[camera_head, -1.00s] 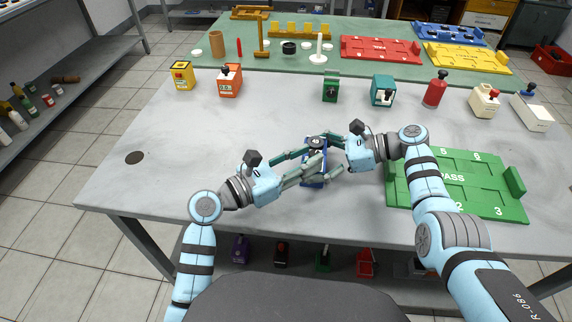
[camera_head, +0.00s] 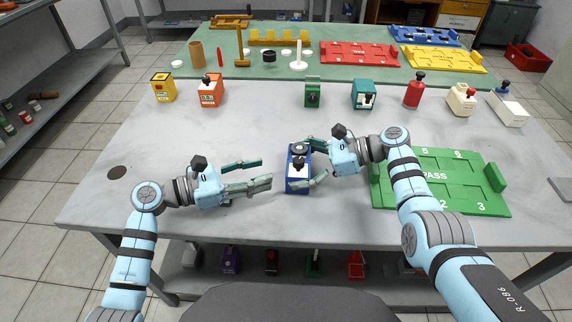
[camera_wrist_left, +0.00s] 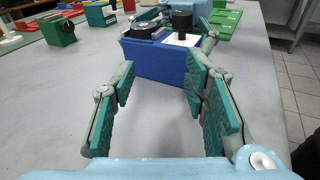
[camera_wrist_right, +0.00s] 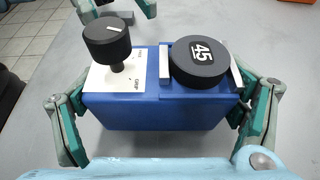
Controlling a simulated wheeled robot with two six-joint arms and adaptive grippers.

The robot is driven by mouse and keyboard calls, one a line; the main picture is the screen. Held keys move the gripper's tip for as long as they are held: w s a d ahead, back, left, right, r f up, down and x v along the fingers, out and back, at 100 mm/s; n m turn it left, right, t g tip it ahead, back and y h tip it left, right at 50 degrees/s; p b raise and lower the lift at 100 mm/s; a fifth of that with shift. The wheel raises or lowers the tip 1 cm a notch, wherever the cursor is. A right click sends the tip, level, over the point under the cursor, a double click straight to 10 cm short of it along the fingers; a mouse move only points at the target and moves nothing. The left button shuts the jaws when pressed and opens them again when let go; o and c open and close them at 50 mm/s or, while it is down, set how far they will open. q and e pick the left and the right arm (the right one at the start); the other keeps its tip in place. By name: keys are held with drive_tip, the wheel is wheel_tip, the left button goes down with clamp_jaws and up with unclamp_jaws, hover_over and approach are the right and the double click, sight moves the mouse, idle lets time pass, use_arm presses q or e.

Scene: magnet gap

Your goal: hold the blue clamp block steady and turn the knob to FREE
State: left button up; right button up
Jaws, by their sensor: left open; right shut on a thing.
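The blue clamp block (camera_head: 298,182) stands upright on the grey table; it also shows in the left wrist view (camera_wrist_left: 165,66) and the right wrist view (camera_wrist_right: 155,113). On top are a black disc marked 45 (camera_wrist_right: 203,62) and a black knob (camera_wrist_right: 106,42) above a white plate (camera_wrist_right: 108,78). The knob's white line slants up to the right in that view. My right gripper (camera_head: 317,162) is shut on the block, a finger on either side. My left gripper (camera_head: 266,172) is open and empty, left of the block and apart from it.
A green PASS tray (camera_head: 440,205) lies right of the block, under my right arm. Green (camera_head: 312,96) and teal (camera_head: 364,95) devices and a red bottle-like thing (camera_head: 413,94) stand behind. The table left of my left gripper is clear, apart from a dark round spot (camera_head: 117,172).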

sight(299, 159)
use_arm(q)
drive_tip(key=shift+w+a+m+g+h, duration=0.35)
drive_tip(key=shift+w+m+g, duration=0.35)
drive_tip(key=shift+g, duration=0.4)
drive_tip(key=r+g, duration=0.1)
drive_tip(key=a+r+m+g+h, duration=0.1)
drive_tip(key=m+g+h, duration=0.1)
drive_tip(key=shift+s+a+r+g, duration=0.2)
drive_tip(key=shift+a+r+g, duration=0.05)
drive_tip(key=shift+r+g, duration=0.15)
drive_tip(key=shift+d+r+m, duration=0.2)
drive_tip(key=shift+d+m, duration=0.05)
drive_tip(key=shift+m, duration=0.05)
drive_tip(key=d, duration=1.1)
drive_tip(key=shift+w+d, duration=0.15)
drive_tip(key=shift+w, duration=0.15)
drive_tip(key=shift+f, duration=0.1)
clamp_jaws()
